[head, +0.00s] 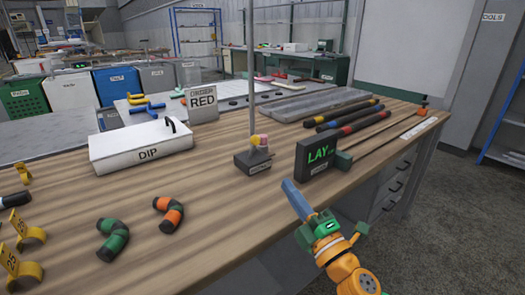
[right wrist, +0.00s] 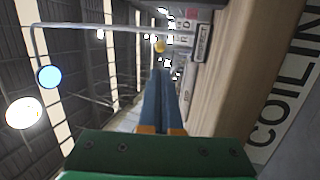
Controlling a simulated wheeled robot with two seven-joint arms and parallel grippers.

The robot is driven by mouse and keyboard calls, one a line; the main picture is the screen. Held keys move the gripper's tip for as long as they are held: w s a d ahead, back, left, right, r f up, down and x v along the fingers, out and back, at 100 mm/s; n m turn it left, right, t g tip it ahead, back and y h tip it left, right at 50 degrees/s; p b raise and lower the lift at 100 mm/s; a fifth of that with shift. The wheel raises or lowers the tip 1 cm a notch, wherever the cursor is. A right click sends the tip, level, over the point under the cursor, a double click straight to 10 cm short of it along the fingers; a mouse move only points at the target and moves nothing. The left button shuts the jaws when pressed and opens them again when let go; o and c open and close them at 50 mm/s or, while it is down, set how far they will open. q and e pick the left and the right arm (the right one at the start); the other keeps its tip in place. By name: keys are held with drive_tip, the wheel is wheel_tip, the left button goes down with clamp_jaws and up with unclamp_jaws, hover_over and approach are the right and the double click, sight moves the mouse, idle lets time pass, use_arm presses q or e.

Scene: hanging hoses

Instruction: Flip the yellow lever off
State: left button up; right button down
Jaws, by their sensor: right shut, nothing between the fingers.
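In the right wrist view a small yellow knob (right wrist: 159,46) shows beyond the fingertips, beside a dark labelled box (right wrist: 202,43). My right gripper (head: 287,184) has its blue fingers together and empty, just off the bench's front edge, to the right of and nearer than the lever box. It is apart from the lever. My left gripper is not in view.
A black display (head: 316,155) reading "LAY" stands right of the lever box, near my fingers. A thin upright pole (head: 251,80) rises behind the lever. A white "DIP" box (head: 140,145) and short hoses (head: 113,240) lie to the left. Long hoses (head: 350,118) lie behind.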

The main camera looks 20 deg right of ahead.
sight(258, 143)
drive_tip(key=p+x, duration=0.1)
drive_tip(key=x, duration=1.2)
drive_tip(key=shift+a, duration=0.1)
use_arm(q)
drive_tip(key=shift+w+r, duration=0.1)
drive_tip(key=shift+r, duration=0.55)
